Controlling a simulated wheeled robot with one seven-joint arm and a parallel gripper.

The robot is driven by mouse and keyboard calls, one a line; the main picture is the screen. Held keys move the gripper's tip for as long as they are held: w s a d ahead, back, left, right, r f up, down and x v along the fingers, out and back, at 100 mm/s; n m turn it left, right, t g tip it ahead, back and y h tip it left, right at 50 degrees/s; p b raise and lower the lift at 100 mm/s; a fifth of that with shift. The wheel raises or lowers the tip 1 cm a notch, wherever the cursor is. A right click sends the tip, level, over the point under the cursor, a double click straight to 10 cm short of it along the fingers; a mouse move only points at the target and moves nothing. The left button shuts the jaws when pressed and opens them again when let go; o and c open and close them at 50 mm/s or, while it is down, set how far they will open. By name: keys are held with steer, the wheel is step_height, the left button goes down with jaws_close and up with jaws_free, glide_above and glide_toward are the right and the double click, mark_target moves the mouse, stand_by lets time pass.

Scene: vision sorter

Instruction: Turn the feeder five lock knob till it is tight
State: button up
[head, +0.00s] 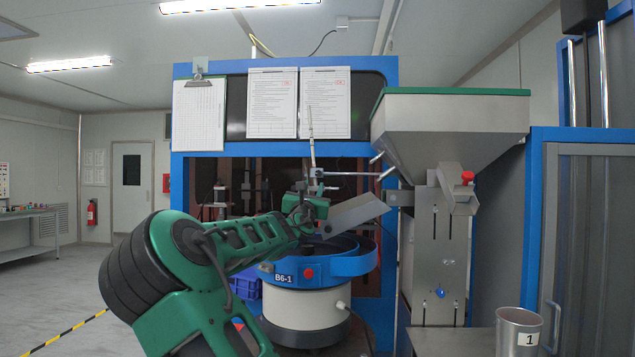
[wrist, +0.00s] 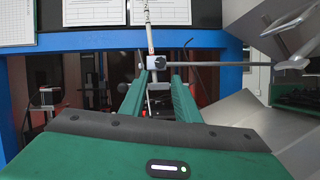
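No label naming feeder five is readable. The bowl feeder (head: 305,303) is marked B6-1 and has a red knob (head: 308,273) on its blue rim. A small metal clamp block with a dark knob (wrist: 160,62) joins an upright rod and a horizontal rod above the bowl. The block also shows in the head view (head: 314,175). My gripper (wrist: 158,88) points at this clamp, with its green fingers apart and a gap between them. The knob appears between or just beyond the fingertips; I cannot tell whether they touch it.
A metal chute (head: 350,214) slopes beside my gripper. A hopper (head: 450,130) with another red knob (head: 467,178) stands right, above a column with a blue knob (head: 440,292). A metal cup marked 1 (head: 518,333) stands at lower right. The floor at left is mostly clear.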

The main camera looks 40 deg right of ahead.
mark_target(317, 175)
steer(key=shift+x, duration=4.8)
steer(key=shift+c, duration=0.2)
jaws_close()
